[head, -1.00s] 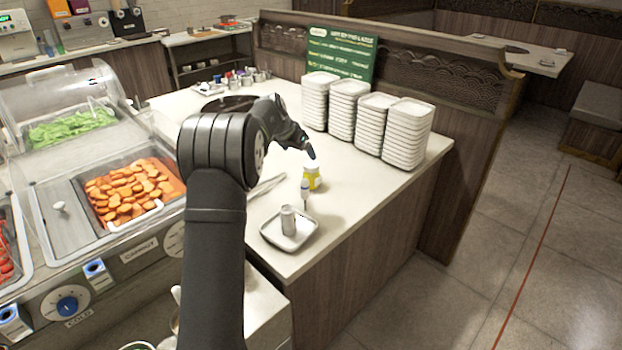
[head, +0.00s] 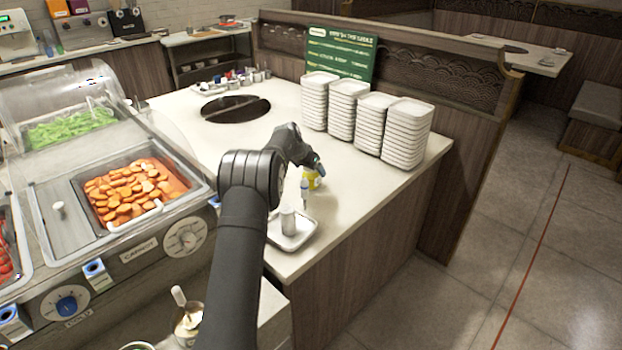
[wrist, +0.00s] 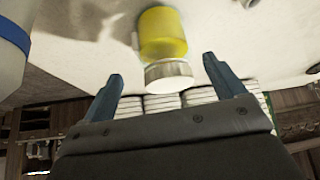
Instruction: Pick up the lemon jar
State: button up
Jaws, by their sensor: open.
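The lemon jar is a small yellow jar (head: 312,180) with a pale lid, standing on the light counter (head: 355,205). In the head view my gripper (head: 319,168) is at the jar and partly covers its top. In the wrist view the yellow jar (wrist: 163,35) and its whitish lid lie ahead of my gripper (wrist: 162,70). The two blue-grey fingers are spread wide, one to each side of the lid, with gaps between. The gripper holds nothing.
A small white tray (head: 308,236) with a pale cylinder (head: 288,219) sits nearer the counter's front edge. Several stacks of white dishes (head: 405,135) stand behind. A round dark opening (head: 250,101) is at back left.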

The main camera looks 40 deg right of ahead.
jog(key=x, duration=0.4)
jog(key=shift+w+f, duration=0.35)
jog(key=shift+f, duration=0.05)
jog(key=shift+r, duration=0.1)
jog(key=c, duration=1.3)
jog(key=shift+r, duration=0.55)
jog(key=r, duration=0.1)
jog(key=s+r, duration=0.1)
jog(key=r, duration=0.1)
jog(key=shift+d+r, duration=0.15)
jog(key=shift+r, duration=0.15)
jog(key=s+r, duration=0.2)
jog(key=s, duration=0.1)
jog(key=s+r, duration=0.2)
jog(key=s, duration=0.2)
jog(key=s+d+r, duration=0.1)
jog(key=s+r, duration=0.1)
jog(key=s, duration=0.1)
jog(key=shift+s+r, duration=0.15)
jog(key=shift+s, duration=0.15)
